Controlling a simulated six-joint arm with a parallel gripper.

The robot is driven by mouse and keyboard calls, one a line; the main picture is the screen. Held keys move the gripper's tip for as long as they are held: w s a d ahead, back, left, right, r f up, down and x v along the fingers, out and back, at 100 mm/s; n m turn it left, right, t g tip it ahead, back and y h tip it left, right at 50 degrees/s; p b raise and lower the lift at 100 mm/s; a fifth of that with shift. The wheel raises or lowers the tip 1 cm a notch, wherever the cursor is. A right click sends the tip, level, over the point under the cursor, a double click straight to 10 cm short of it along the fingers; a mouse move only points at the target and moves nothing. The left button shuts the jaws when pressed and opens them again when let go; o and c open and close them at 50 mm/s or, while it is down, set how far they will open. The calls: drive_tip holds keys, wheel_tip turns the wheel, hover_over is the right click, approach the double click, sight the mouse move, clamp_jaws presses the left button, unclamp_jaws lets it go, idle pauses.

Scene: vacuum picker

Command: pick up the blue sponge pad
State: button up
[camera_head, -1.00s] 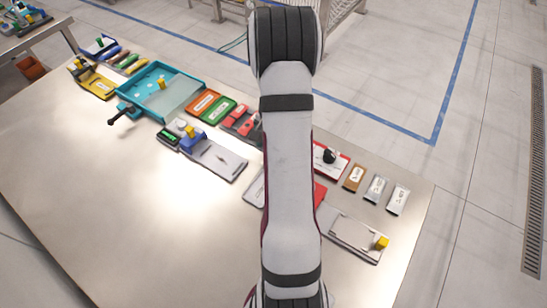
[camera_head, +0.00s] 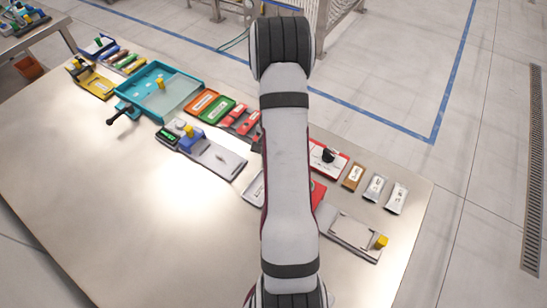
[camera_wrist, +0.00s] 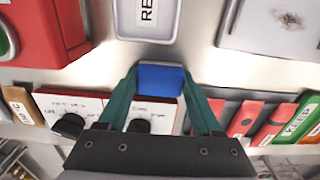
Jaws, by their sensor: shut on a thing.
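The blue sponge pad (camera_wrist: 161,80) is a small blue block in the middle of the wrist view. My gripper (camera_wrist: 162,88) has its two green fingers on either side of it and is shut on it. In the head view my own arm hides the gripper and the pad.
White and red panels with black knobs (camera_wrist: 70,125) lie close to the fingers. A white tray (camera_wrist: 166,32) is beyond the pad. A teal tray (camera_head: 190,75) stands farther left. The table's left front (camera_head: 100,200) is bare.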

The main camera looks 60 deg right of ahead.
drive_tip(key=r, duration=0.4)
drive_tip(key=shift+s+r, duration=0.35)
drive_tip(key=shift+s, duration=0.05)
drive_tip(key=s+d+r, duration=0.1)
drive_tip(key=s+r, duration=0.5)
drive_tip(key=s, duration=0.5)
drive_tip(key=shift+r, duration=0.15)
